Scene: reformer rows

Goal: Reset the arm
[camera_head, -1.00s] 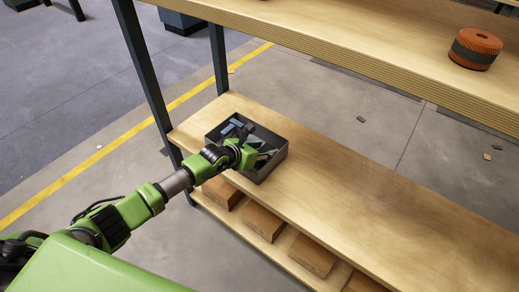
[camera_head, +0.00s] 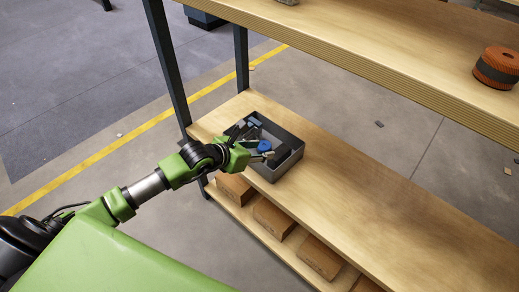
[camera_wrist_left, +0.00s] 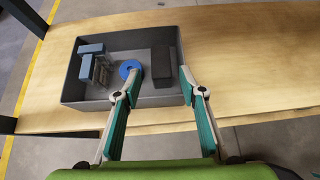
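My left gripper (camera_head: 262,156) reaches in from the left, at the near-left side of a dark grey bin (camera_head: 292,160) on the middle shelf board. In the left wrist view its two fingers (camera_wrist_left: 160,82) are spread apart with nothing between them, and the fingertips overlap the bin's near part. The bin also shows in the left wrist view (camera_wrist_left: 150,100). It holds a blue ring-like disc (camera_wrist_left: 130,68), a grey-blue piece (camera_wrist_left: 92,49) at left and a black block (camera_wrist_left: 163,62) at right. My right gripper is not in view.
The wooden middle board (camera_head: 370,195) is clear right of the bin. An upper board (camera_head: 380,55) overhangs behind, carrying an orange-and-black spool (camera_head: 497,67). Dark posts (camera_head: 166,65) stand at the left end. Brown boxes (camera_head: 273,217) sit on the lower shelf.

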